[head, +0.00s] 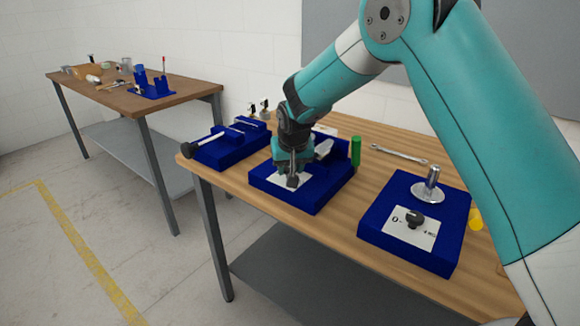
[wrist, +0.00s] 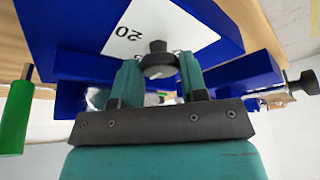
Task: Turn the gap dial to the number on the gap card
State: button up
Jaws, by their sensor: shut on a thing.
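My gripper (head: 292,180) is over the middle blue fixture (head: 310,199) in the head view. In the wrist view its two teal fingers (wrist: 158,72) are shut on a dark round dial knob (wrist: 157,47). A white dial plate (wrist: 130,25) lies under the knob on the blue block, with "20" readable and other marks partly covered. The same plate (head: 277,182) shows in the head view, partly hidden by the gripper. Where the knob points is unclear. I cannot make out a gap card with a readable number.
A blue block (head: 450,205) at right carries a white plate (head: 400,232), a black knob (head: 414,220) and a metal post (head: 431,185). A blue vise-like fixture (head: 225,150) stands left.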

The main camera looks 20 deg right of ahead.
jog(key=shift+m, duration=0.3)
jog(key=o, duration=0.9)
jog(key=shift+r, duration=0.15)
jog(key=v, duration=0.5)
jog(key=b+v, duration=0.1)
jog(key=v, duration=1.1)
jog(key=shift+s+a+b, duration=0.15)
jog(key=shift+a+b, duration=0.1)
jog(key=shift+b, duration=0.15)
jog(key=s+a+f+n+g+y, duration=0.1)
jog(key=s+n, duration=0.2)
jog(key=s, duration=0.7)
jog(key=s+a+f+n+g+y, duration=0.1)
jog(key=s+n+g+y, duration=0.1)
jog(key=s, duration=0.9)
jog(key=s+a+f+n+g+y, duration=0.1)
jog(key=s+n, duration=0.3)
jog(key=s, duration=0.7)
jog(key=shift+s+a+f+y, duration=0.1)
jog(key=shift+a+f+y, duration=0.25)
jog(key=shift+f, duration=0.3)
